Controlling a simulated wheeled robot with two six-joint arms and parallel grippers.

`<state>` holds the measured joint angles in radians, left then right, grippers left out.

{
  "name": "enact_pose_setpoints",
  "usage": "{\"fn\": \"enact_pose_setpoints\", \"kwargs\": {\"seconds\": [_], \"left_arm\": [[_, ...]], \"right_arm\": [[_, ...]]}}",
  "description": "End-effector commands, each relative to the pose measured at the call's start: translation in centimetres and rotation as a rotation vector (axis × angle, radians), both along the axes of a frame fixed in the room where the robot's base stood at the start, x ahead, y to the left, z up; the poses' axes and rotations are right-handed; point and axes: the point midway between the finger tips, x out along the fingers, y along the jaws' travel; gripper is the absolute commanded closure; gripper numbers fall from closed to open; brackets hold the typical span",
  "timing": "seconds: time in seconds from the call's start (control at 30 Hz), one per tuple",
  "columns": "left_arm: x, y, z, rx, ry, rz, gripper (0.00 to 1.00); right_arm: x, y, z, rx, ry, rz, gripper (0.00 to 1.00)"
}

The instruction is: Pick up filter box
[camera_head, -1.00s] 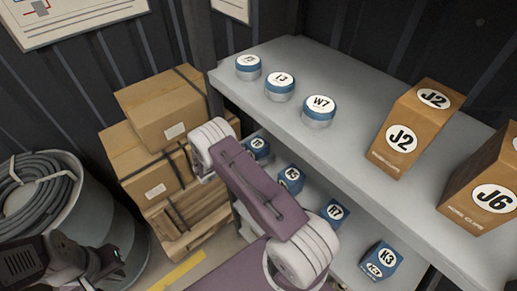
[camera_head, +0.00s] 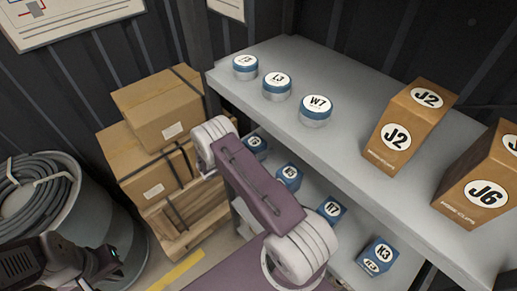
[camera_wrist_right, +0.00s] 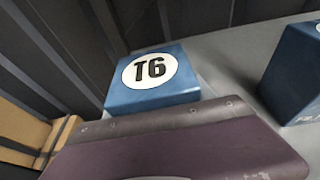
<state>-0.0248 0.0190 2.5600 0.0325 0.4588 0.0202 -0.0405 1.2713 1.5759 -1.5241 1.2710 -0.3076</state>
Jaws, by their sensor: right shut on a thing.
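A blue box marked T6 (camera_wrist_right: 154,75) fills the middle of the right wrist view, its round white label facing up. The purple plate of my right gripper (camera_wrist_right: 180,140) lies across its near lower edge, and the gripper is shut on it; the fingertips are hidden. In the head view my purple right arm reaches to the lower shelf and hides its own gripper. Several blue boxes (camera_head: 378,256) stand on that shelf; their small labels are hard to read. My dark left gripper (camera_head: 95,265) is at the bottom left, beside the hose drum, its jaws unclear.
The grey upper shelf (camera_head: 350,140) overhangs the lower one and holds round blue-banded tins (camera_head: 316,112) and brown boxes J2 (camera_head: 408,125) and J6 (camera_head: 485,180). Strapped cartons (camera_head: 160,105) stack left of it. A hose drum (camera_head: 95,210) stands at the far left.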

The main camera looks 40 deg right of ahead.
Motion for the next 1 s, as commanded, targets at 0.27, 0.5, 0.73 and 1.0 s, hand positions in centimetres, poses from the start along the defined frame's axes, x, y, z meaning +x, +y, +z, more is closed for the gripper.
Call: {"fn": "enact_pose_setpoints", "kwargs": {"seconds": [0.27, 0.5, 0.73, 1.0], "left_arm": [[0.0, 0.0, -1.3, 0.0, 0.0, 0.0, 1.0], [0.0, 0.0, -1.9, 0.0, 0.0, 0.0, 1.0], [0.0, 0.0, -1.8, 0.0, 0.0, 0.0, 1.0], [0.0, 0.0, -2.1, 0.0, 0.0, 0.0, 1.0]], "right_arm": [[0.1, 0.0, 5.4, -0.001, -0.008, 0.001, 0.97], [0.0, 0.0, 9.2, -0.001, -0.002, 0.0, 0.97], [0.0, 0.0, 9.6, -0.001, 0.001, 0.0, 0.97], [0.1, 1.0, 9.0, 0.0, 0.002, 0.023, 0.97]]}}
